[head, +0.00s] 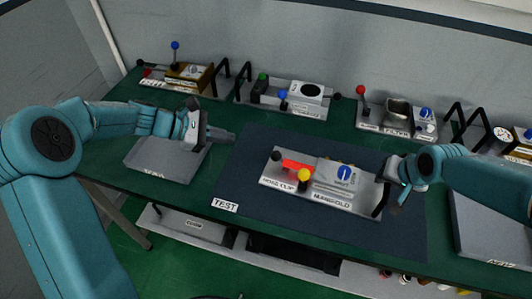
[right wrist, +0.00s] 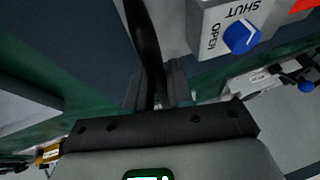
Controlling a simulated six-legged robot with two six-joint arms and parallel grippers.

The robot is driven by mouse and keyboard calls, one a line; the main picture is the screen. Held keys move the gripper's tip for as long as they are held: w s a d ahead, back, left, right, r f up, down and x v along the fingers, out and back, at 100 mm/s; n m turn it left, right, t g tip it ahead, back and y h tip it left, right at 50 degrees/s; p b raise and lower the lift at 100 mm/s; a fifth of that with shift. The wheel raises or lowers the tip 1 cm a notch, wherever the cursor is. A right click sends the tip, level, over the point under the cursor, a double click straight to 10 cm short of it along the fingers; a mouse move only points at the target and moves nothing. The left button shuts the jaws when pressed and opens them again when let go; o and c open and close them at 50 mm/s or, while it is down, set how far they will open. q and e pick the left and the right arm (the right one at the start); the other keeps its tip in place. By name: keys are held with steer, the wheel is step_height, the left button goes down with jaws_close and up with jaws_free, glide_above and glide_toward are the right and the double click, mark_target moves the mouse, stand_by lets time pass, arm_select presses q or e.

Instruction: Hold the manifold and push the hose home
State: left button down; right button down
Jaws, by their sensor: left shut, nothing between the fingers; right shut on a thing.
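The manifold (head: 338,178) is a pale grey block with a blue knob on a light base plate (head: 312,197) in the middle of the dark mat. A red piece (head: 297,165) runs from its left side, near a yellow ball and a black ball; I cannot tell whether it is the hose. My right gripper (head: 386,180) is shut on the black handle (right wrist: 148,50) at the plate's right end. In the right wrist view the blue knob (right wrist: 241,37) sits between OPEN and SHUT. My left gripper (head: 230,137) is shut and empty, up and left of the plate, apart from it.
A grey tray (head: 165,168) lies at left below my left gripper, another (head: 490,235) at right. Several units with levers and handles line the back, including a filter unit (head: 398,120). The mat (head: 240,165) left of the plate is clear.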

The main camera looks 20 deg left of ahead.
steer(key=shift+s+f, duration=0.1)
steer(key=shift+f, duration=0.1)
steer(key=c, duration=1.2)
jaws_free()
steer(key=shift+o, duration=1.4)
steer(key=shift+w, duration=0.2)
steer(key=shift+s+r, duration=0.2)
steer(key=shift+r, duration=0.3)
steer(key=v, duration=1.1)
steer(key=shift+s+d, duration=0.1)
